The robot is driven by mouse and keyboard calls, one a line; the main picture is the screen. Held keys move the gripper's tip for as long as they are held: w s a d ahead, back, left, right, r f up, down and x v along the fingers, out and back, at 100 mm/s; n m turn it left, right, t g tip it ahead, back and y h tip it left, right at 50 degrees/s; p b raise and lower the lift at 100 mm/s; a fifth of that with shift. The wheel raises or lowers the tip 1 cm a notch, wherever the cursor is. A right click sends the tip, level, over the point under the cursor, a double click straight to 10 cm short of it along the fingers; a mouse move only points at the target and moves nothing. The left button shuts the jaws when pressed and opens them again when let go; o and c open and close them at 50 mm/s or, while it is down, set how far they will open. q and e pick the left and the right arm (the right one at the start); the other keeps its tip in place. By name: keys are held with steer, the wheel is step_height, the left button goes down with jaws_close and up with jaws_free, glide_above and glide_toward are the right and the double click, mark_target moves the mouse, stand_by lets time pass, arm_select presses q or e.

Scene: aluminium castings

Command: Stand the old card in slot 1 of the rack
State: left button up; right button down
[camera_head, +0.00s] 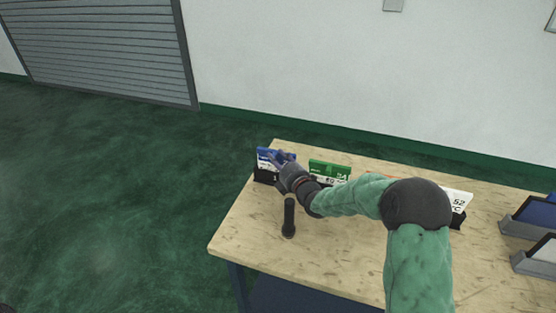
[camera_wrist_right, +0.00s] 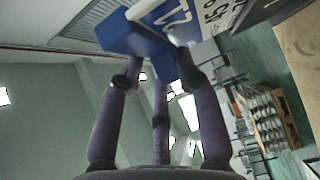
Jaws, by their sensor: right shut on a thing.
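My right gripper (camera_head: 279,159) is shut on a blue card (camera_head: 264,153) at the far left end of the wooden table. In the right wrist view, its fingers (camera_wrist_right: 158,70) close around the blue card (camera_wrist_right: 130,40), which has a white part with digits. The card is at a black holder (camera_head: 265,177); I cannot tell whether it rests in it or just above. A green and white card (camera_head: 330,169) stands to the right, its lower part hidden by my arm. I cannot tell which card is the old one. My left gripper is not in view.
A white card (camera_head: 459,198) marked 52 stands in a black holder beyond my arm. Grey trays (camera_head: 524,228) with dark blue and white panels are at the right edge. The front left is clear.

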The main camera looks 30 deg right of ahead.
steer(key=shift+f, duration=0.25)
steer(key=c, duration=0.8)
jaws_free()
steer(key=shift+s, duration=0.1)
steer(key=shift+s+a, duration=0.15)
steer(key=shift+s, duration=3.75)
steer(key=shift+r, duration=0.2)
